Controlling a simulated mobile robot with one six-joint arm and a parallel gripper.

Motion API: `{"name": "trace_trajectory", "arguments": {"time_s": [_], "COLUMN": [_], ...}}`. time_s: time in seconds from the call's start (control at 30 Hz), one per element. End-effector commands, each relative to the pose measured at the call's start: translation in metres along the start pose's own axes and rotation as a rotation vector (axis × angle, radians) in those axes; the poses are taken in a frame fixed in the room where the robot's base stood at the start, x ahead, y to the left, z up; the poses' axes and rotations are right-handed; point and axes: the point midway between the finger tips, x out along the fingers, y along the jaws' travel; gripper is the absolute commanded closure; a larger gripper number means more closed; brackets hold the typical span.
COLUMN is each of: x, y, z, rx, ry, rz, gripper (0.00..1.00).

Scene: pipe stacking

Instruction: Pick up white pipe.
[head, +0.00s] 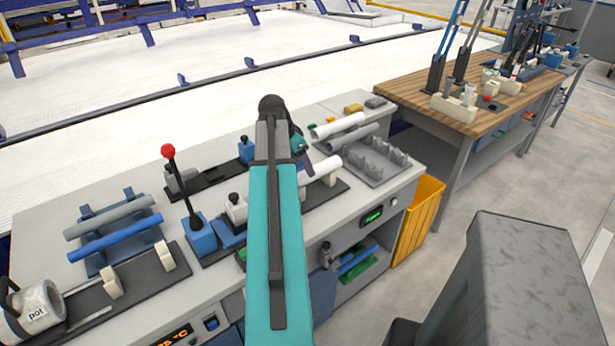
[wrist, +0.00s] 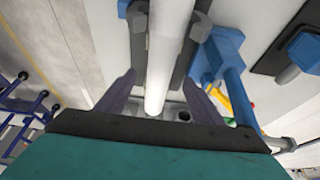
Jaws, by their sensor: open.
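A white pipe (head: 320,168) lies across a dark fixture on the workbench, its left part hidden behind my arm in the head view. In the wrist view the white pipe (wrist: 168,50) runs down the middle, between my gripper's fingers. My gripper (wrist: 162,98) is open, with one finger on each side of the pipe; I cannot tell if either touches it. In the head view my gripper (head: 300,152) is partly hidden by my arm.
A grey pipe (head: 352,137) lies beside the second white pipe. A blue rack at the left holds another grey pipe (head: 108,217) and a blue pipe (head: 115,238). A red-knobbed lever (head: 168,152) stands upright left of my arm. A yellow bin (head: 418,215) stands right of the bench.

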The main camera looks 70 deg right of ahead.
Motion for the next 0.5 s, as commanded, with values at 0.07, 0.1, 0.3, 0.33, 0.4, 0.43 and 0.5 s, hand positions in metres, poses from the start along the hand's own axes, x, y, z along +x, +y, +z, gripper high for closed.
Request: {"name": "trace_trajectory", "arguments": {"time_s": [0.07, 0.1, 0.3, 0.33, 0.4, 0.43, 0.5], "x": [0.000, 0.000, 0.008, 0.010, 0.015, 0.018, 0.024], "y": [0.000, 0.000, 0.000, 0.000, 0.000, 0.000, 0.000], "z": [0.000, 0.000, -0.001, -0.002, -0.002, -0.002, -0.003], "rx": [0.000, 0.000, 0.000, 0.000, 0.000, 0.000, 0.000], "ry": [0.000, 0.000, 0.000, -0.001, -0.001, -0.001, -0.001], "rz": [0.000, 0.000, 0.001, 0.001, 0.002, 0.002, 0.002], "gripper": [0.39, 0.39, 0.39, 0.39, 0.39, 0.39, 0.39]}}
